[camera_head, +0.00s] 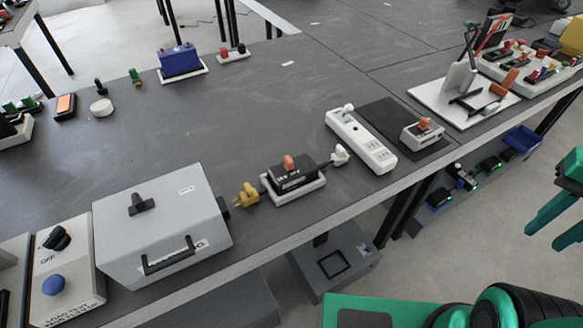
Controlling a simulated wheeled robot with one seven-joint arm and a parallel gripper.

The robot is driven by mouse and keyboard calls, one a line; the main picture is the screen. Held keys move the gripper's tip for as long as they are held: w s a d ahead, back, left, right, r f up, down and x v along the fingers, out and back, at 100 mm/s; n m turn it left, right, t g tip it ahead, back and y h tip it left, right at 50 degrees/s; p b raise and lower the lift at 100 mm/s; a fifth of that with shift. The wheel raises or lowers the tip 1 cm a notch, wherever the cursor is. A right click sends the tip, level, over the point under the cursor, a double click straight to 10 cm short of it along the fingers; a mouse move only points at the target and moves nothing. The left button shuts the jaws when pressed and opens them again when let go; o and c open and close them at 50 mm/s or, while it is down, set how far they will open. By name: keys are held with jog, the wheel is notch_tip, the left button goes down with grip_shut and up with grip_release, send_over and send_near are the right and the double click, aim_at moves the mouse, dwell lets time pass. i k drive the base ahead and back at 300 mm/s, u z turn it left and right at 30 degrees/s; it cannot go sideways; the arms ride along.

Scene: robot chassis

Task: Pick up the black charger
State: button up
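The black charger (291,177) appears to be the dark box with pale lettering and an orange knob on top. It sits upright on a white base (303,193) near the front edge of the table. A yellow plug (247,195) lies at its left and a white plug (340,155) at its right. My gripper (556,226) shows at the right edge with two green fingers parted. It is empty, well to the right of the charger and off the table's front edge.
A grey metal box (163,226) with a handle stands left of the charger. A white power strip (361,141) and a small grey device (422,134) are to the right. The grey tabletop (235,120) behind the charger is clear. A low shelf below holds black devices.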

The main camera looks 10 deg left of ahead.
aim_at(305, 170)
jog(key=k, duration=1)
jog(key=u, duration=0.5)
jog(key=i, duration=0.2)
jog(key=u, duration=0.1)
